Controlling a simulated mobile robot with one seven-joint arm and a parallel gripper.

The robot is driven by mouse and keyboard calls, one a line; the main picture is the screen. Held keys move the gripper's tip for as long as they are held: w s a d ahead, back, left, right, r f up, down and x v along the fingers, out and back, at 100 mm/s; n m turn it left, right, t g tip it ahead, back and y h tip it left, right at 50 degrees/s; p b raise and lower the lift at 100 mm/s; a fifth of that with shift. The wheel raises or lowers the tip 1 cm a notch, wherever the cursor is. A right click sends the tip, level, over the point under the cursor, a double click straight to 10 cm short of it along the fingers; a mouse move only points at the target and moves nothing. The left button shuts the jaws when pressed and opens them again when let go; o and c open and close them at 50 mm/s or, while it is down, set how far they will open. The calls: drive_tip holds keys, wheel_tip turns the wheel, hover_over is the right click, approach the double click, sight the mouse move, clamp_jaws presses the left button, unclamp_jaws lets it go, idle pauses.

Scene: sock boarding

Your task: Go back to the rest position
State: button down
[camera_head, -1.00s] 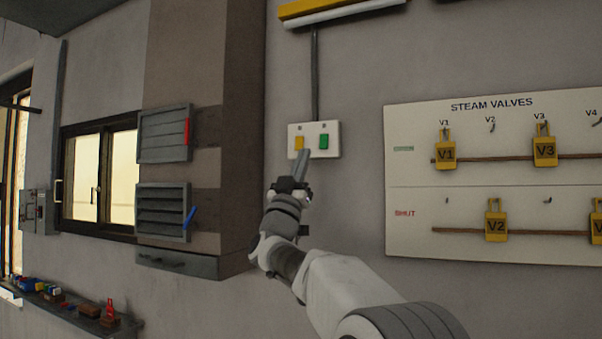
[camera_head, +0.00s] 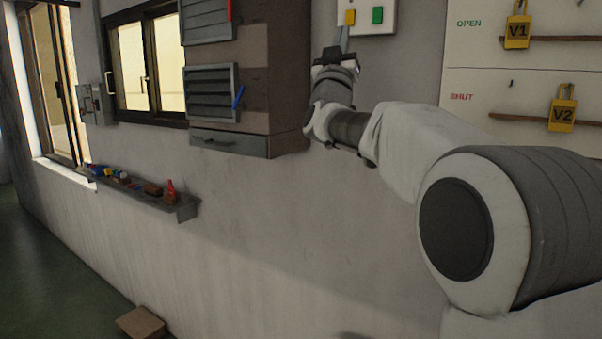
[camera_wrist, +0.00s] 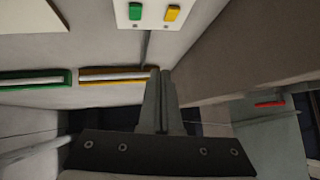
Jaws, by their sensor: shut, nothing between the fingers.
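My gripper (camera_head: 342,40) is shut and empty, raised in front of the wall just below a white switch plate with a yellow and a green button (camera_head: 366,16). In the wrist view my gripper (camera_wrist: 160,72) shows its two fingers together. The switch plate (camera_wrist: 146,10) is at the top of that view, apart from the fingertips. My arm reaches in from the right side of the head view.
A valve board (camera_head: 530,62) with yellow tags hangs at the right. A vented cabinet (camera_head: 228,145) juts from the wall at the left. A shelf (camera_head: 150,197) holds small items. A cardboard box (camera_head: 140,323) lies on the floor. The lower wall is clear.

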drive_tip(key=s+a+f+n+g+y, duration=0.1)
drive_tip(key=s+f+n+g+y, duration=0.1)
drive_tip(key=s+f+g+y, duration=0.55)
drive_tip(key=s+f+n+g+y, duration=0.25)
drive_tip(key=s+f, duration=0.25)
drive_tip(key=f, duration=0.6)
drive_tip(key=s+d+f+m+g+h, duration=0.1)
drive_tip(key=s+d+f+g, duration=0.1)
drive_tip(key=s+f, duration=0.6)
drive_tip(key=s+d+f+m+g, duration=0.1)
drive_tip(key=s+f+g, duration=0.3)
drive_tip(key=s+f, duration=0.5)
drive_tip(key=s+d+f+m+g+h, duration=0.1)
drive_tip(key=s+f+g, duration=0.3)
drive_tip(key=s+f, duration=0.4)
drive_tip(key=s+d, duration=0.1)
drive_tip(key=s, duration=0.1)
drive_tip(key=shift+s+d+f+h, duration=0.25)
drive_tip(key=shift+s+d+h, duration=0.05)
drive_tip(key=shift+s+d, duration=0.1)
drive_tip(key=shift+w+m, duration=0.1)
drive_tip(key=shift+m, duration=0.15)
